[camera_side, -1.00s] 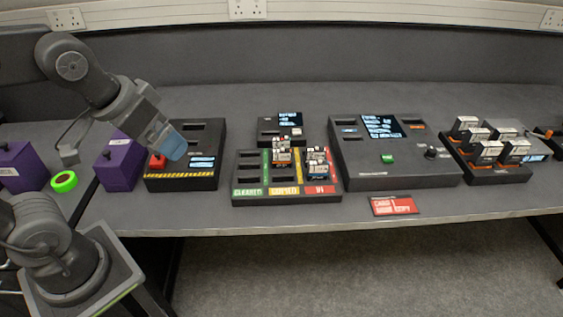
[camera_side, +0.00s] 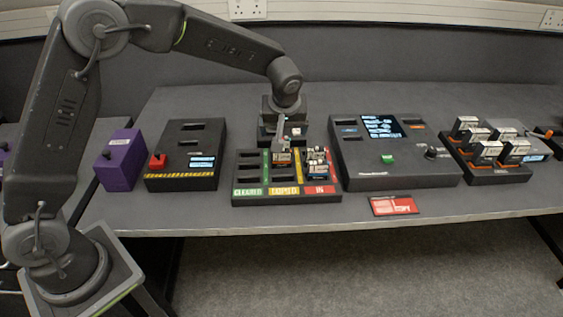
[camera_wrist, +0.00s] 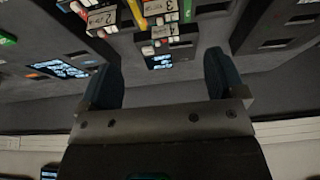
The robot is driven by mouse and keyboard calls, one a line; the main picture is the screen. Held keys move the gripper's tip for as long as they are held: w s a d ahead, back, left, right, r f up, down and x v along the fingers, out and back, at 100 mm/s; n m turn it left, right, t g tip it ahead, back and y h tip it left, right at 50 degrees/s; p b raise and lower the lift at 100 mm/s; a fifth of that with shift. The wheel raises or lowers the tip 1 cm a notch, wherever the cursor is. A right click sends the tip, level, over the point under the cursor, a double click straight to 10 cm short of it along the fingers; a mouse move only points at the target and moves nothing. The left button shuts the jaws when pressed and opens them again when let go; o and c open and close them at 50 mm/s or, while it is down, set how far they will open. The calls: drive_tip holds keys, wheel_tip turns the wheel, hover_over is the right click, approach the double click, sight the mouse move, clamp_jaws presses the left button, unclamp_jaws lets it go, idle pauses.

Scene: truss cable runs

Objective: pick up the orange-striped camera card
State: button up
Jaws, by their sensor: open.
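The sorting tray (camera_side: 250,190) has green, yellow and red labelled lanes. A camera card (camera_side: 283,157) with a hint of orange stands in its middle lane, partly hidden by my gripper (camera_side: 281,141). More cards (camera_side: 317,166) stand in the red lane on the right; one shows blue. My gripper is over the back of the tray, open, with nothing visible between its fingers. In the wrist view its fingers (camera_wrist: 162,80) are apart, and labelled cards (camera_wrist: 104,19) (camera_wrist: 165,12) show beyond them. I cannot tell for certain which card is orange-striped.
A small unit (camera_wrist: 168,57) with a lit screen stands behind the tray, mostly behind my gripper in the side view. A large console (camera_side: 400,172) is right of the tray, then a rack (camera_side: 497,172) of cards. A black box (camera_side: 180,182) with a red button is left. A red card (camera_side: 394,205) lies in front.

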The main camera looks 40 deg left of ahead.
hover_over(283, 160)
drive_tip(key=f, duration=0.8)
drive_tip(key=shift+s+d, duration=0.2)
drive_tip(key=shift+x, duration=2.8)
drive_tip(key=shift+s+a, duration=0.15)
drive_tip(key=c, duration=1)
